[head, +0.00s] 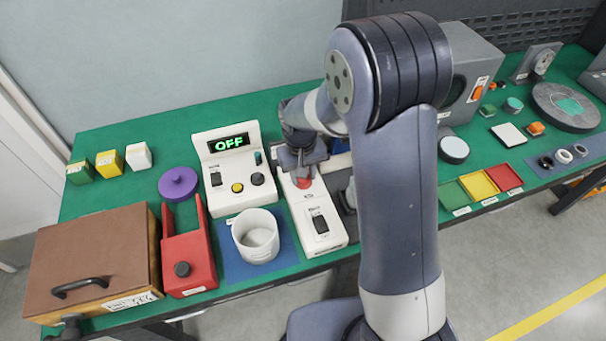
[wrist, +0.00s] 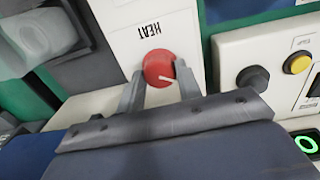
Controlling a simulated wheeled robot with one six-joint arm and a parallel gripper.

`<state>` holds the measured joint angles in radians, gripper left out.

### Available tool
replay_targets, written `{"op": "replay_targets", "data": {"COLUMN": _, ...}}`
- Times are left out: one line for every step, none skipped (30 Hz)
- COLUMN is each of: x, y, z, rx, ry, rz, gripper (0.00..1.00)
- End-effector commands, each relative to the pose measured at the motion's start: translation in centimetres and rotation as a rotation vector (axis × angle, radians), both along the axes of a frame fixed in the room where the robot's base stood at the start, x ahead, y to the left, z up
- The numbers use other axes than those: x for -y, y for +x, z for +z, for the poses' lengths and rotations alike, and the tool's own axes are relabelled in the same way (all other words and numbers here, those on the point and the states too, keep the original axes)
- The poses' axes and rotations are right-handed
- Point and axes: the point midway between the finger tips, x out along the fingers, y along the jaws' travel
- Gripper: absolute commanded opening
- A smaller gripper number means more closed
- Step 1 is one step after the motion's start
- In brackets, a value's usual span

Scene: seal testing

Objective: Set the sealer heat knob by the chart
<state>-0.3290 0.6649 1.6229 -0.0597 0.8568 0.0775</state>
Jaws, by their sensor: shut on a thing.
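The sealer (head: 330,238) is a long white box on the green bench, with a dark switch near its front end. Its red heat knob (head: 303,183) sits toward the far end, partly covered by my gripper (head: 301,168). In the wrist view the red knob (wrist: 156,66) is beside the upside-down word HEAT. A pale pointer line on it runs toward the right of the picture. My gripper (wrist: 160,84) has a finger on each side of the knob and is shut on it. No heat chart can be made out, and scale marks around the knob are not readable.
Left of the sealer stands a white unit (head: 239,196) with a green OFF display. A white cup (head: 255,238) stands on a blue mat in front of it. A red forked block (head: 188,262) and a brown case (head: 92,258) are further left. Coloured trays (head: 480,184) lie right.

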Motion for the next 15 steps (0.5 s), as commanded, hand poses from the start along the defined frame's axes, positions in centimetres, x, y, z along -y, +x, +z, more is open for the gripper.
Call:
{"op": "replay_targets", "data": {"x": 0.00, "y": 0.01, "z": -0.02, "rx": 0.000, "ry": 0.000, "rz": 0.016, "gripper": 0.11}}
{"op": "replay_targets", "data": {"x": 0.00, "y": 0.01, "z": -0.01, "rx": 0.001, "ry": 0.000, "rz": 0.026, "gripper": 0.11}}
{"op": "replay_targets", "data": {"x": 0.00, "y": 0.01, "z": -0.01, "rx": 0.000, "ry": 0.000, "rz": 0.037, "gripper": 0.11}}
{"op": "replay_targets", "data": {"x": 0.00, "y": 0.01, "z": 0.00, "rx": 0.001, "ry": 0.000, "rz": 0.043, "gripper": 0.11}}
{"op": "replay_targets", "data": {"x": 0.01, "y": 0.00, "z": 0.00, "rx": 0.001, "ry": 0.000, "rz": 0.050, "gripper": 0.11}}
{"op": "replay_targets", "data": {"x": 0.01, "y": 0.01, "z": 0.01, "rx": 0.000, "ry": 0.000, "rz": 0.057, "gripper": 0.11}}
{"op": "replay_targets", "data": {"x": 0.01, "y": 0.00, "z": 0.02, "rx": 0.000, "ry": 0.000, "rz": 0.062, "gripper": 0.11}}
{"op": "replay_targets", "data": {"x": 0.01, "y": 0.00, "z": 0.02, "rx": 0.000, "ry": 0.000, "rz": 0.065, "gripper": 0.11}}
{"op": "replay_targets", "data": {"x": 0.01, "y": 0.01, "z": 0.03, "rx": 0.001, "ry": 0.000, "rz": 0.068, "gripper": 0.11}}
{"op": "replay_targets", "data": {"x": 0.01, "y": 0.00, "z": 0.03, "rx": 0.001, "ry": 0.000, "rz": 0.070, "gripper": 0.11}}
{"op": "replay_targets", "data": {"x": 0.00, "y": 0.01, "z": 0.04, "rx": 0.001, "ry": 0.000, "rz": 0.071, "gripper": 0.11}}
{"op": "replay_targets", "data": {"x": 0.00, "y": 0.01, "z": 0.04, "rx": 0.001, "ry": 0.000, "rz": 0.073, "gripper": 0.11}}
{"op": "replay_targets", "data": {"x": 0.00, "y": 0.01, "z": 0.04, "rx": 0.001, "ry": 0.000, "rz": 0.073, "gripper": 0.11}}
{"op": "replay_targets", "data": {"x": 0.00, "y": 0.01, "z": 0.04, "rx": 0.001, "ry": 0.000, "rz": 0.073, "gripper": 0.11}}
{"op": "replay_targets", "data": {"x": 0.00, "y": 0.01, "z": 0.04, "rx": 0.001, "ry": 0.000, "rz": 0.074, "gripper": 0.11}}
